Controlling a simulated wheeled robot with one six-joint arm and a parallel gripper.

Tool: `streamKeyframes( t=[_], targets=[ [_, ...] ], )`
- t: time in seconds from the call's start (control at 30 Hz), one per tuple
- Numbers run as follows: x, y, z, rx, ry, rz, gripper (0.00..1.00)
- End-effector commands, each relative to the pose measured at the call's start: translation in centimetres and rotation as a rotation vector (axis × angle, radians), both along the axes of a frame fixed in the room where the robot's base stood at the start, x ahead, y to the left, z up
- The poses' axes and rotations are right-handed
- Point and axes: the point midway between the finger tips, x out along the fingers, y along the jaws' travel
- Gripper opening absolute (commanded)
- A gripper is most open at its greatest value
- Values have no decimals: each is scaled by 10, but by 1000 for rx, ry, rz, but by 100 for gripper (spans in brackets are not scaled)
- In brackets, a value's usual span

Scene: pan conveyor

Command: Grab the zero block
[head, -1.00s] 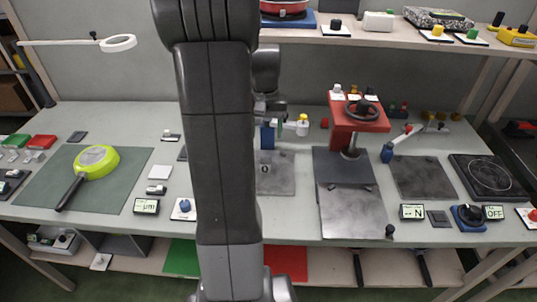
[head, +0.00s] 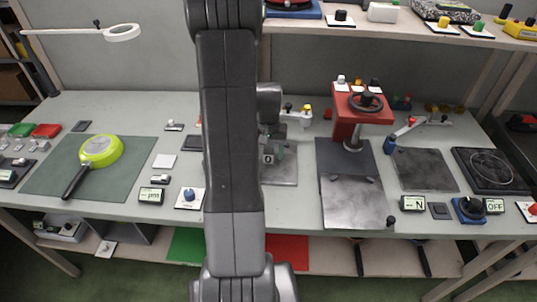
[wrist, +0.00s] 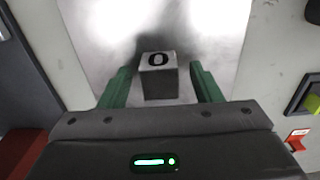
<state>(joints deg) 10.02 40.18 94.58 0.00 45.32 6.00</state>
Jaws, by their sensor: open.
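The zero block (wrist: 158,76) is a small grey cube with a black 0 on its light top. It rests on a metal plate (wrist: 205,38) and shows small in the head view (head: 268,159), partly covered by my gripper. My gripper (wrist: 160,72) is open, with one green finger on each side of the block. A gap shows between the block and each finger in the wrist view. I cannot tell how far the fingertips are above the plate.
A red press with a handwheel (head: 362,104) stands right of the plate. A green pan (head: 101,151) lies on a dark mat at the left. Several small switches and displays line the front edge. A shelf hangs above the back right.

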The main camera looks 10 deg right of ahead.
Motion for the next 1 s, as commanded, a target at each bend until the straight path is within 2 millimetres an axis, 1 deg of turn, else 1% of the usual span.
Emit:
streamKeyframes(
  t=[0.1, 0.27, 0.3, 0.37, 0.5, 0.6, 0.87, 1.0],
  targets=[
    [0, 0, -5, 0, -1, 0, 58],
    [0, 0, -5, -1, -2, 0, 58],
    [0, 0, -5, -1, -2, 0, 56],
    [0, 0, -5, -1, -2, 0, 44],
    [0, 0, -5, -1, -2, 0, 17],
    [0, 0, -5, -1, -2, 0, 0],
    [1, 0, -2, -1, -4, 0, 0],
    [2, 0, 11, -2, -6, 0, 0]
  ],
)
